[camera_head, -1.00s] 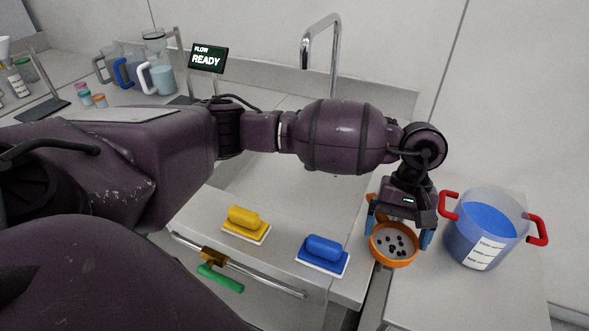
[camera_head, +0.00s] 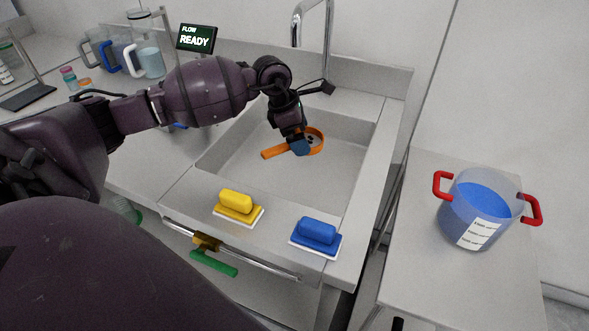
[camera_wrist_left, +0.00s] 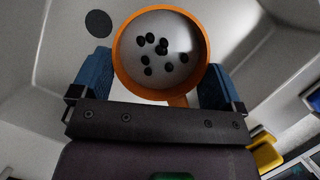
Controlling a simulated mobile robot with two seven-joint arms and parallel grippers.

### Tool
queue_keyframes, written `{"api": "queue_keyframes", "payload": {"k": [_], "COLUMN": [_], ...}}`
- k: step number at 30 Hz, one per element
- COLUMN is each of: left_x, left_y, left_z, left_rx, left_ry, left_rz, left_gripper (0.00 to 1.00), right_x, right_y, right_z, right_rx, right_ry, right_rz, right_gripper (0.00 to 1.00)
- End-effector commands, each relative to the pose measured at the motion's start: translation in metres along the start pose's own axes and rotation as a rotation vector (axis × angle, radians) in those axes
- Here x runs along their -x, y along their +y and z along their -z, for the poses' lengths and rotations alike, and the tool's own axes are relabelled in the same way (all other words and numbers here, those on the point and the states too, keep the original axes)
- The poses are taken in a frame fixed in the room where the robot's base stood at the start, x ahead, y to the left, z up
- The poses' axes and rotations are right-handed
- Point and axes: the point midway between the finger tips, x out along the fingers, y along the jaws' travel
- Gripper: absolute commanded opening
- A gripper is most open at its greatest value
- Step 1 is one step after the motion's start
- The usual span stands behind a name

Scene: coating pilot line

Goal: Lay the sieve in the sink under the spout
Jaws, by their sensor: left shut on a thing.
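The orange sieve (camera_head: 317,149) is a round rimmed pan with dark specks in it and a handle (camera_head: 273,153) pointing left. My left gripper (camera_head: 301,147) is shut on it, its blue fingers on either side of the sieve (camera_wrist_left: 203,48) in the left wrist view. It holds the sieve over the sink basin (camera_head: 340,180), towards the back; I cannot tell whether it touches the bottom. The chrome spout (camera_head: 328,40) rises behind the basin, its tip up and slightly left of the sieve. A dark drain (camera_wrist_left: 99,24) shows left of the sieve. My right gripper is out of view.
A yellow sponge (camera_head: 237,202) and a blue sponge (camera_head: 317,232) lie on the front counter edge. A blue-filled pot (camera_head: 465,215) with red handles stands on the right table. Pitchers (camera_head: 150,62) and a "FLOW READY" display (camera_head: 196,38) stand at back left.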

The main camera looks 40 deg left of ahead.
Motion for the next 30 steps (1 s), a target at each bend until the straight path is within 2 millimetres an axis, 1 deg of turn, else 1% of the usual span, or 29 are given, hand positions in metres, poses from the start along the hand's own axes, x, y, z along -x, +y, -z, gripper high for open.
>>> {"api": "queue_keyframes", "payload": {"k": [1,3,6,9,11,15,18,23,30], "left_x": [0.002,0.007,0.011,0.008,0.002,-0.019,-0.031,-0.040,-0.073], "left_y": [0.008,0.017,0.024,0.026,0.026,0.026,0.026,0.027,0.026], "left_z": [0.009,0.016,0.022,0.026,0.028,0.036,0.041,0.044,0.057], "left_rx": [0.059,0.125,0.180,0.202,0.205,0.205,0.202,0.202,0.203], "left_ry": [0.000,-0.008,-0.014,-0.017,-0.017,-0.015,-0.016,-0.017,-0.015], "left_rz": [-0.023,-0.052,-0.077,-0.084,-0.084,-0.082,-0.083,-0.084,-0.081], "left_gripper": [0.70,0.70,0.70,0.70,0.70,0.70,0.70,0.70,0.70], "right_x": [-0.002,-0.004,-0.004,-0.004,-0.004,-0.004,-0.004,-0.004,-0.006], "right_y": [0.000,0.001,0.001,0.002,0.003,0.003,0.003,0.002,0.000], "right_z": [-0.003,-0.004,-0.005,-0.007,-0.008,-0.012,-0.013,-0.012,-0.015], "right_rx": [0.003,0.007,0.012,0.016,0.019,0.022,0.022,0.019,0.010], "right_ry": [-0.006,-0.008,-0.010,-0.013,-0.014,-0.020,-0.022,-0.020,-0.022], "right_rz": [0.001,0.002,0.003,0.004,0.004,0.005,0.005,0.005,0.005], "right_gripper": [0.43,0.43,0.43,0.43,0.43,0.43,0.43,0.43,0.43]}}
